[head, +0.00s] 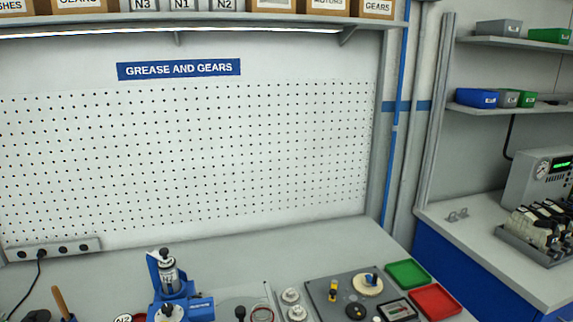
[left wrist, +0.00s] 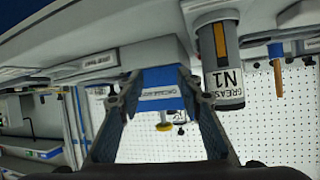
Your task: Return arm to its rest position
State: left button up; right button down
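My left gripper (left wrist: 158,85) shows in the left wrist view, which is upside down. Its two dark fingers are spread apart, with no object clearly held between them. A blue block with a white label (left wrist: 160,93) appears beyond the fingertips. A grey cartridge labelled GREASE N1 (left wrist: 222,70) is to the right of the fingers, apart from them as far as I can see. In the head view a blue grease station (head: 170,285) with a cartridge upright in it stands at the bottom of the picture. Neither gripper shows in the head view.
On the bench, a dark board (head: 362,300) carries small parts, beside a green tray (head: 408,273) and a red tray (head: 436,301). A power strip (head: 52,249) is at the left. A shelf with boxes (head: 270,19) runs above the bare pegboard (head: 200,150).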

pick_arm(q)
jog(key=s+d+f+m+g, duration=0.1)
jog(key=s+d+f+g, duration=0.3)
jog(key=s, duration=0.3)
jog(key=s+d+f+g, duration=0.2)
jog(key=s+d+g, duration=0.25)
jog(key=s, duration=0.35)
notch_tip(320, 180, down, 29)
jog(key=s+g+b, duration=0.2)
jog(key=s+a+f+b, duration=0.1)
jog(key=s+a+f, duration=0.1)
jog(key=s+f, duration=0.6)
jog(key=s+a+f+g, duration=0.1)
jog(key=s+f, duration=0.8)
jog(key=shift+s+a+f+m+b, duration=0.2)
jog(key=shift+a+f+m+b, duration=0.1)
jog(key=shift+a+b, duration=0.1)
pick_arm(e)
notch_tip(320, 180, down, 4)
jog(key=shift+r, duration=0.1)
pick_arm(q)
jog(key=shift+g, duration=0.25)
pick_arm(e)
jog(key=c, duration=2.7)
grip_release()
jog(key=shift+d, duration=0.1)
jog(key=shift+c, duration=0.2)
